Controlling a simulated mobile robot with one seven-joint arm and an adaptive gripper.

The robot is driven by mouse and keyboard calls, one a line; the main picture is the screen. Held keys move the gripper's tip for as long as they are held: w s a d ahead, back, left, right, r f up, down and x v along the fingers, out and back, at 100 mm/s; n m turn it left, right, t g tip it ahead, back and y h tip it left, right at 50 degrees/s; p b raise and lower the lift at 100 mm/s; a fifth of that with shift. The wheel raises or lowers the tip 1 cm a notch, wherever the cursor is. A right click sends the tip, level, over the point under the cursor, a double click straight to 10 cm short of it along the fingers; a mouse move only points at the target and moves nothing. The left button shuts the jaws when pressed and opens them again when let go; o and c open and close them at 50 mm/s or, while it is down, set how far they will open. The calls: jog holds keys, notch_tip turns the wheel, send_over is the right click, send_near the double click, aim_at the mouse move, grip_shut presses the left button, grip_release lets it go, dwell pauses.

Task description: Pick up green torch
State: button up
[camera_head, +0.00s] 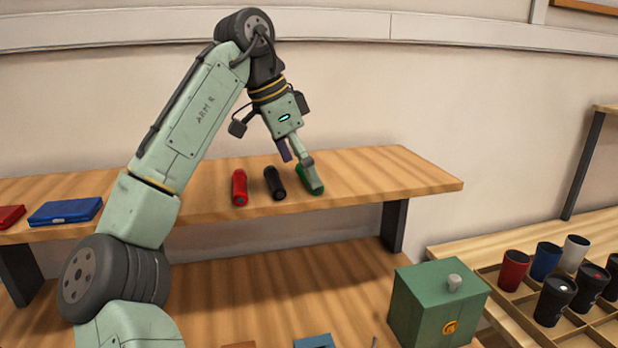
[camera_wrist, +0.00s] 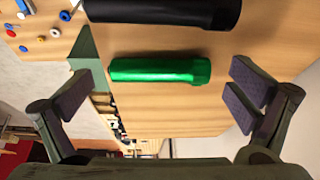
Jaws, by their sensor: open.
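The green torch (camera_head: 314,186) lies on the wooden shelf, at the right end of a row of torches. My gripper (camera_head: 296,160) is over it, and one finger partly covers it in the head view. In the wrist view the green torch (camera_wrist: 158,70) lies lengthwise across the picture, ahead of the gap between my two spread fingers (camera_wrist: 163,88). Nothing is held between the fingers. I cannot tell how far the fingertips are above the torch.
A black torch (camera_head: 274,183) lies close to the left of the green one, with a red torch (camera_head: 239,187) beyond it. Blue (camera_head: 65,211) and red cases lie farther left. The shelf's right end (camera_head: 410,178) is clear. A green box (camera_head: 437,305) stands below.

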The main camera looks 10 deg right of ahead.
jog(key=shift+d+f, duration=0.15)
jog(key=shift+f, duration=0.1)
jog(key=c, duration=1.2)
